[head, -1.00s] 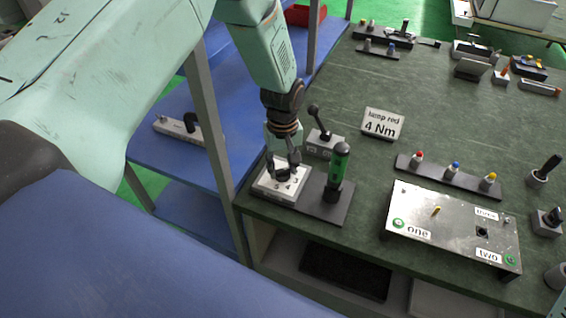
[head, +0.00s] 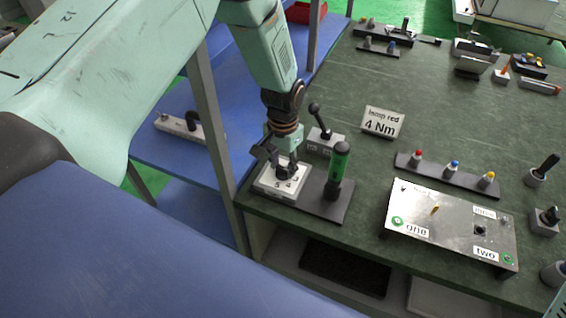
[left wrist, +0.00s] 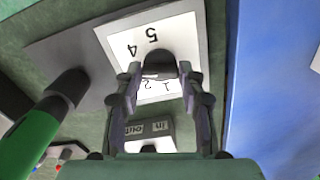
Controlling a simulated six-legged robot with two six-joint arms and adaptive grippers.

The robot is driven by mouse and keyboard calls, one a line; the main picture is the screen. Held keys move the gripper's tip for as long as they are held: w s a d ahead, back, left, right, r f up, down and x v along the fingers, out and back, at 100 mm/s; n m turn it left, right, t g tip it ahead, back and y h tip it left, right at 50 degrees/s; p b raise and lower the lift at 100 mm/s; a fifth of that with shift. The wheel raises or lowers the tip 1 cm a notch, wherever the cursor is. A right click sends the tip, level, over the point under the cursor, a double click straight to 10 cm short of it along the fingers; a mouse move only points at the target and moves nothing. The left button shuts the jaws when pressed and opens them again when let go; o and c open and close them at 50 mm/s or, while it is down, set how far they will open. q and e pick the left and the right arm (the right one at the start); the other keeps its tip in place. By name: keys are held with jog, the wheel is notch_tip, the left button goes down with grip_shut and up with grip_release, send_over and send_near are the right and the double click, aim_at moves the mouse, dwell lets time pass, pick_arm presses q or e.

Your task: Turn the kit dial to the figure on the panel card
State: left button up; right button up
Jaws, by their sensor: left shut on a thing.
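The panel card (head: 383,122) stands upright on the green bench and reads "lamp red 4 Nm". The kit dial's white plate (head: 267,188) lies at the bench's left edge, with figures around a dark knob. In the left wrist view the plate (left wrist: 190,40) shows 5, 4, 2 and 1, and the dark knob (left wrist: 160,63) sits between my fingers. My left gripper (head: 284,173) is over the dial and shut on the knob; it also shows in the left wrist view (left wrist: 160,90). The fingers hide part of the plate, and I cannot tell which figure the knob points to.
A green-handled tool (head: 338,165) stands upright right beside the dial. A lever box (head: 325,138) is just behind it. A metal panel (head: 450,228) marked "one" and "two" and a rack of coloured pegs (head: 450,174) are to the right.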

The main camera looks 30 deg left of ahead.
aim_at(283, 168)
pick_arm(q)
jog(key=m, duration=0.5)
jog(key=shift+w+r+m, duration=0.1)
jog(key=shift+w+m, duration=0.1)
jog(key=shift+m, duration=0.2)
dwell(0.4)
jog(key=o, duration=1.2)
jog(key=shift+s, duration=0.1)
jog(key=shift+c, duration=0.2)
notch_tip(283, 168, up, 12)
